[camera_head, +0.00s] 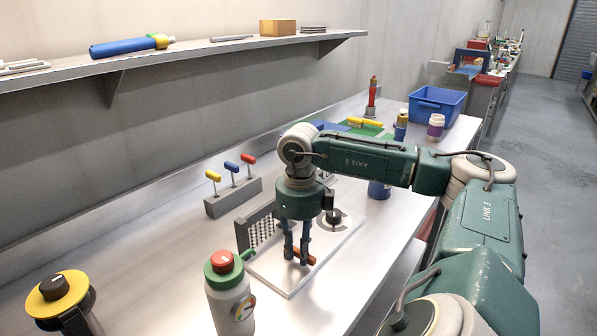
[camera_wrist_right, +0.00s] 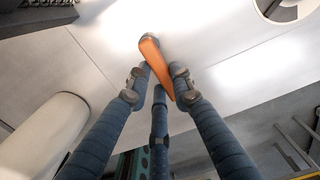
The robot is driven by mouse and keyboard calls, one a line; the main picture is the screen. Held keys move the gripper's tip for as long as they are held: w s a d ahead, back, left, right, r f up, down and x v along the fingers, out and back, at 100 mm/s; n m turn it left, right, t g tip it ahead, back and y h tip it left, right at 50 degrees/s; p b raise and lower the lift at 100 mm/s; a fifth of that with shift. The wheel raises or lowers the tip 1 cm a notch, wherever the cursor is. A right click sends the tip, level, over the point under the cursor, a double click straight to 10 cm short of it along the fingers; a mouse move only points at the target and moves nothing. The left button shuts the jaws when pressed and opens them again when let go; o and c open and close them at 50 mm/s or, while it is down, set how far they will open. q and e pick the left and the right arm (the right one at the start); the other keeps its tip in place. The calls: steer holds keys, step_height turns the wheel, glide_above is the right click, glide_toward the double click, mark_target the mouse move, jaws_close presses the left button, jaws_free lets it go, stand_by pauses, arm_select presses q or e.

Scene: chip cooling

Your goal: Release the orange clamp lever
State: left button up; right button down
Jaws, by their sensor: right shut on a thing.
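The orange clamp lever (camera_head: 305,257) sits low over the light plate (camera_head: 290,287) on the bench. In the wrist view it shows as a long orange bar (camera_wrist_right: 155,62) that runs in between my fingers. My right gripper (camera_head: 297,256) points down at the plate, its blue fingers closed around the lever. The same gripper's fingertips (camera_wrist_right: 160,88) show in the wrist view with the lever between them. My left gripper is in neither view.
A grey bottle with a green and red top (camera_head: 231,295) stands in front, left of the plate. A dark finned block (camera_head: 262,228) and a round fitting (camera_head: 335,220) are close to my gripper. A rack with coloured handles (camera_head: 233,196) stands behind. A blue bin (camera_head: 436,104) is at the far end.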

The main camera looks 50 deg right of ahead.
mark_target(299, 252)
steer(key=shift+r, duration=0.1)
stand_by(0.3)
steer(key=c, duration=1.5)
jaws_free()
step_height(299, 252, up, 7)
steer(key=shift+r, duration=0.2)
